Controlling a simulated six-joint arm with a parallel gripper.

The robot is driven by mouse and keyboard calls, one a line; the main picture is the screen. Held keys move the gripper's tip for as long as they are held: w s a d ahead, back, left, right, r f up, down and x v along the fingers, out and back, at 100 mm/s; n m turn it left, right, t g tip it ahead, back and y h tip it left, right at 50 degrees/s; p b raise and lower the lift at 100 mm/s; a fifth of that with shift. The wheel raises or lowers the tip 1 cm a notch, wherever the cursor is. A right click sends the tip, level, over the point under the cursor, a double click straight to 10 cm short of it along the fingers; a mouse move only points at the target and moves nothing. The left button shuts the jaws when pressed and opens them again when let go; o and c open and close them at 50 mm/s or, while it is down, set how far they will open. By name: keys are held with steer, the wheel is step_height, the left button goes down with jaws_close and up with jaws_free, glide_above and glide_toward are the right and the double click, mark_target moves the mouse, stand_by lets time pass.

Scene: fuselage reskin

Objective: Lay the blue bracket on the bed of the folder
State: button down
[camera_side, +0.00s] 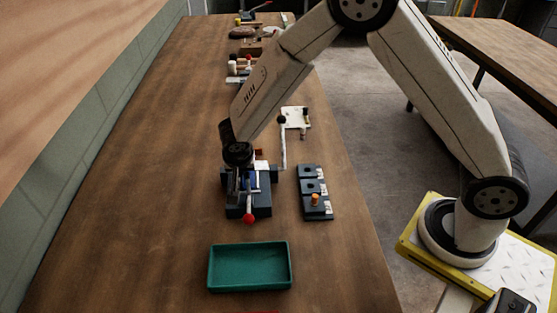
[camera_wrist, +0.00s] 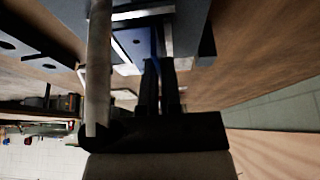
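The folder (camera_side: 262,210) is a dark blue-grey bench tool with a red-knobbed lever, standing mid-table in the side view. In the wrist view its bed and bright metal bars (camera_wrist: 155,14) fill the top. Whether the bracket touches the bed is hidden.
An empty green tray (camera_side: 250,282) lies in front of the folder. A dark block with holes and an orange peg (camera_side: 315,200) stands to its right. A white plate fixture (camera_side: 296,117) is behind. The table's left side is clear.

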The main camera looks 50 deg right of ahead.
steer(key=shift+f, duration=0.35)
steer(key=c, duration=0.7)
jaws_free()
steer(key=shift+c, duration=0.2)
steer(key=shift+v, duration=3.9)
steer(key=shift+s+d, duration=0.1)
